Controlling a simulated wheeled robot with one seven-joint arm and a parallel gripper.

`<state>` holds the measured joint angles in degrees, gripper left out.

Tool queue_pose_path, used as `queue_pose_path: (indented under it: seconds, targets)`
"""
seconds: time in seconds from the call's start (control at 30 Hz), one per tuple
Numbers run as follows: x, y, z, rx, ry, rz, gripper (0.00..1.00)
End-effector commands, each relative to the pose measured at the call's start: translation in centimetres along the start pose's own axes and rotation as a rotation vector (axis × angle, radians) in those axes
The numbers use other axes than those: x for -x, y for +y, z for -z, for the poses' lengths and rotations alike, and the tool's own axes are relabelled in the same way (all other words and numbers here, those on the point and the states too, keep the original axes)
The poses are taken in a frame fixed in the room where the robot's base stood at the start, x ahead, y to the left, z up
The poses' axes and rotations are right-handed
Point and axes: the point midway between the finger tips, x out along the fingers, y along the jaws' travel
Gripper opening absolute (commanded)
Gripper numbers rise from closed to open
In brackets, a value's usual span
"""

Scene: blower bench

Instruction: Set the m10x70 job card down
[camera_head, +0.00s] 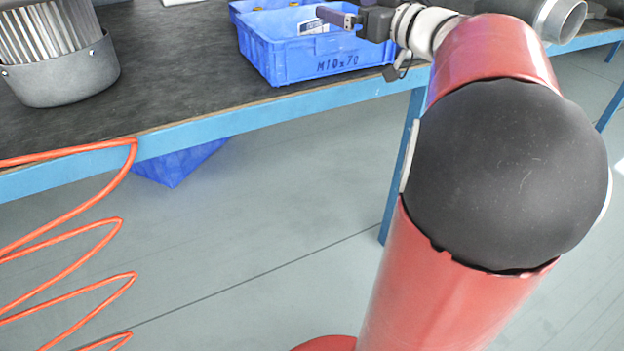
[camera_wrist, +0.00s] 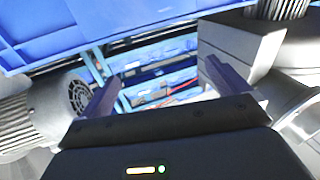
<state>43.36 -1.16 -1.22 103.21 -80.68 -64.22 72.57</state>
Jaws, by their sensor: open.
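A blue bin (camera_head: 330,66) marked M10x70 stands at the front edge of the bench. A small white card with dark print (camera_head: 313,27) shows inside it towards the back; I take it for the job card, but its print is too small to read. My gripper (camera_head: 338,17) is over the bin, just above and right of the card. In the wrist view my gripper (camera_wrist: 164,76) has its two fingers spread with nothing between them. The card cannot be made out in the wrist view. Whether the card lies flat or leans is unclear.
A grey motor housing with a finned wheel (camera_head: 55,55) stands on the dark bench top (camera_head: 180,60) at left. Another blue bin (camera_head: 240,8) is behind. An orange coiled hose (camera_head: 70,155) hangs in front at left. A metal pipe (camera_head: 560,18) lies at right.

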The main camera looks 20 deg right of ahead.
Motion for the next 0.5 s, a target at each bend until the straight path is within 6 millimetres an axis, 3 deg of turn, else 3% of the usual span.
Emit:
queue_pose_path:
  seconds: [0.13,0.27,0.37,0.5]
  targets:
    - [-1.1,-2.0,2.1,0.063,0.062,-0.238,1.00]
    - [0.5,-3.9,0.6,0.048,-0.009,-0.477,1.00]
    - [2.9,-6.4,-3.1,0.000,-0.160,-0.601,1.00]
    - [7.3,-12.2,-10.7,-0.092,-0.479,-0.637,1.00]
